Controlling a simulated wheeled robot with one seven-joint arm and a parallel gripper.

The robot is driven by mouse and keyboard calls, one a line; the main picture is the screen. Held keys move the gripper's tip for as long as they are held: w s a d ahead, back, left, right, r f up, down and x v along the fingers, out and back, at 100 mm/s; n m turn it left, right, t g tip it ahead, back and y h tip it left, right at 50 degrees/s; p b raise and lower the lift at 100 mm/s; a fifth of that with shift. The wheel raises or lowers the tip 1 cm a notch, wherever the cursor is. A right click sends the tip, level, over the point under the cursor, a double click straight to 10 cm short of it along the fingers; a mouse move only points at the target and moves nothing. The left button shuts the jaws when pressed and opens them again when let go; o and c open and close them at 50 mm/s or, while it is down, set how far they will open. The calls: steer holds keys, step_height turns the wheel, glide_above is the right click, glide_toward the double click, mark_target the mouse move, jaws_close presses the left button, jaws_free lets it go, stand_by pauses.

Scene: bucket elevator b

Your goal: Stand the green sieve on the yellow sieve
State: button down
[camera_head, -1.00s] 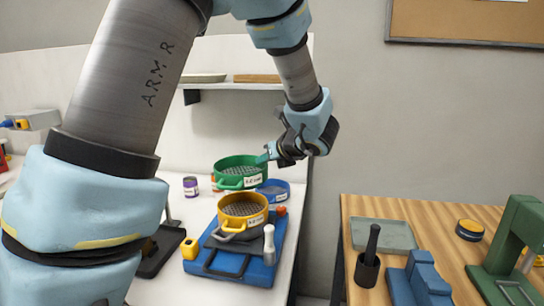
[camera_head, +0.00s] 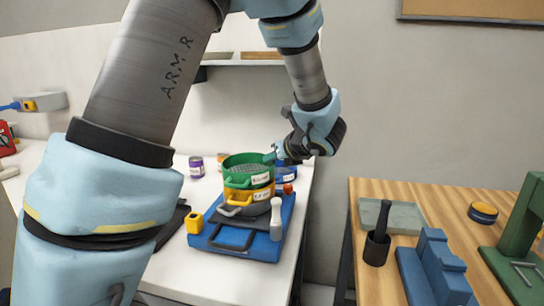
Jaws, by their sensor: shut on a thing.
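The green sieve (camera_head: 240,181), with a mesh floor and a white label, is directly above the yellow sieve (camera_head: 237,196). It looks level and its lower edge meets the yellow rim; I cannot tell whether it is fully seated. My gripper (camera_head: 274,154) is shut on the right side of the green sieve's rim, with the arm coming from above right. The yellow sieve sits on a grey pan (camera_head: 256,209) on a blue base (camera_head: 230,243). The yellow sieve's inside is hidden under the green one.
A blue sieve (camera_head: 287,174) stands close behind, to the right. A white-handled tool (camera_head: 276,220) stands upright on the base's right side. A purple jar (camera_head: 196,166) is behind left. A wooden table (camera_head: 450,215) with a mortar (camera_head: 376,248) is at the right.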

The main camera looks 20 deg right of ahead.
steer(key=shift+f+b, duration=0.45)
steer(key=shift+f, duration=0.05)
stand_by(0.3)
steer(key=c, duration=0.9)
jaws_free()
steer(key=shift+r, duration=0.1)
